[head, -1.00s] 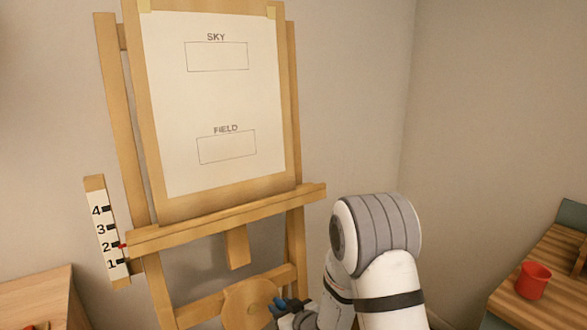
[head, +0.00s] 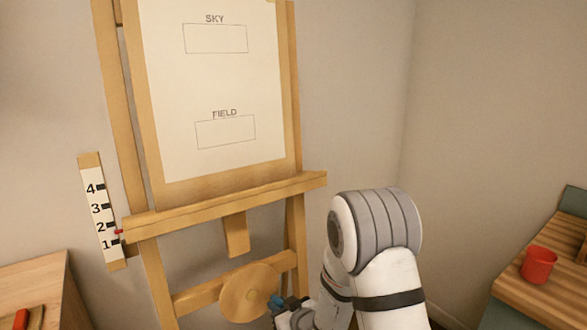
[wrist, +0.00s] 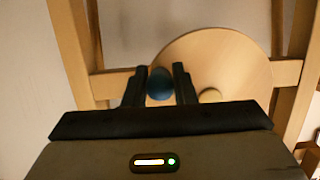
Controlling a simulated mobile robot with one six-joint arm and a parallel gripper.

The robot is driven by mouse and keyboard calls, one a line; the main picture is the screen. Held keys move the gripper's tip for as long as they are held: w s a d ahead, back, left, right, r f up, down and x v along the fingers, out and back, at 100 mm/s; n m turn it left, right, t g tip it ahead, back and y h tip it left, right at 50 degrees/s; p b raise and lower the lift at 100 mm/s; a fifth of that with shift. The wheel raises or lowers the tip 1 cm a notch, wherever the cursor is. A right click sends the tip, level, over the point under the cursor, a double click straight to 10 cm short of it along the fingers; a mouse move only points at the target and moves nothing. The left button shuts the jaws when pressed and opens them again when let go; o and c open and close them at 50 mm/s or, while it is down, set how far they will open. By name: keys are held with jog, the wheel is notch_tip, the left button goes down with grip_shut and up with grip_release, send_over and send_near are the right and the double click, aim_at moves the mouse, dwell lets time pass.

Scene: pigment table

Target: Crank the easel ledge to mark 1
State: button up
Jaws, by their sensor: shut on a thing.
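The easel ledge (head: 225,205) is a wooden bar below the white sheet. A red pointer (head: 118,231) at its left end stands between marks 2 and 1 on the white scale (head: 105,215), closer to mark 2. The round wooden crank disc (head: 243,290) sits low on the easel and also shows in the wrist view (wrist: 225,60). My gripper (head: 285,303) is at the disc's lower right. In the wrist view my gripper (wrist: 160,75) has its fingers either side of the dark blue crank knob (wrist: 160,86) and is shut on it.
A wooden table with a red cup (head: 539,265) stands at the right. A wooden surface (head: 40,285) with a red item (head: 21,318) is at the lower left. The easel legs flank the disc.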

aim_at(265, 310)
jog(key=shift+a, duration=0.1)
jog(key=f+b, duration=0.1)
jog(key=s+a+f+b, duration=0.1)
jog(key=shift+a+b, duration=0.25)
jog(key=shift+b, duration=0.15)
jog(key=shift+s+a+f+b, duration=0.15)
jog(key=shift+s+a+b, duration=0.1)
jog(key=shift+b, duration=0.05)
jog(key=shift+a, duration=0.1)
